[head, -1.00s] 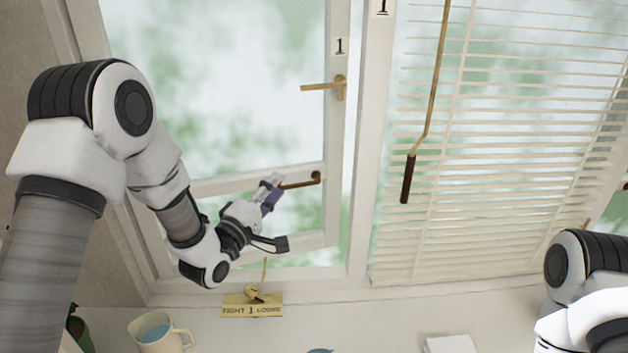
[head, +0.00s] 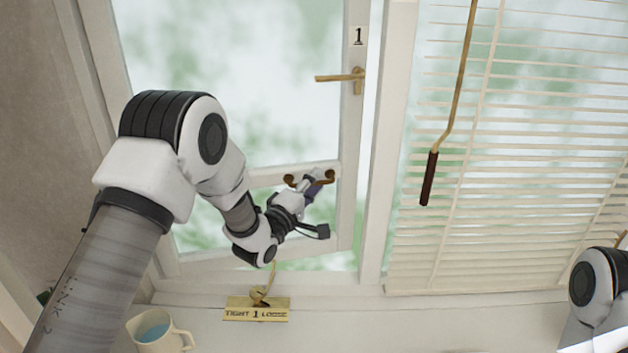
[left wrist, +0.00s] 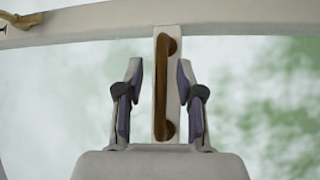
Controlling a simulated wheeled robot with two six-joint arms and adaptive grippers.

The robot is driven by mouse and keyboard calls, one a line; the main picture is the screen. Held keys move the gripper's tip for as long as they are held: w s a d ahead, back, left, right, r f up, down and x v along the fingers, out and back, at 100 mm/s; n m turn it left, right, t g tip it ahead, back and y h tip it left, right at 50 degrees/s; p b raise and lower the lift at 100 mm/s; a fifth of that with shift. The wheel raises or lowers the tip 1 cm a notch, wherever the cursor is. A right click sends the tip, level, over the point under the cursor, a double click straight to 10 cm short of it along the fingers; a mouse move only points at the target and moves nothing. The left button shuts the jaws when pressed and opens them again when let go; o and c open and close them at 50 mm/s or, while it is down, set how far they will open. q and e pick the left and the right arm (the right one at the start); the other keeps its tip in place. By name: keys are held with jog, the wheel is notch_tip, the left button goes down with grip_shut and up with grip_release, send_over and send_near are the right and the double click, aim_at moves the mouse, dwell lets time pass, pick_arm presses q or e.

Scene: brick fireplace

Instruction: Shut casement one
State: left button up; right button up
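Casement one (head: 350,130) is the left sash, marked 1. It stands ajar, with a gap between its right edge and the fixed post (head: 398,120). A brass lever handle (head: 357,80) on its right side points left. A brown pull handle (head: 290,180) is on its lower crossbar. My left gripper (head: 314,186) is at this pull. In the left wrist view my left gripper (left wrist: 158,80) is open, with its fingers on either side of the pull (left wrist: 171,90) and gaps to both. My right gripper is out of view.
A brass stay (head: 260,293) and a plate reading TIGHT 1 LOOSE (head: 256,314) are below the sash. A cream jug (head: 158,331) stands on the sill at lower left. A blind (head: 510,150) with a hanging wand (head: 430,178) covers the right window.

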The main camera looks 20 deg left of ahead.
pick_arm(q)
jog(key=shift+w+f, duration=0.1)
grip_shut()
jog(key=s+d+m+g+h, duration=0.2)
jog(key=s+h, duration=0.2)
jog(key=s, duration=0.5)
jog(key=shift+s+f+m+h+b, duration=0.2)
jog(key=shift+s+m+h+b, duration=0.1)
jog(key=shift+s+m, duration=0.1)
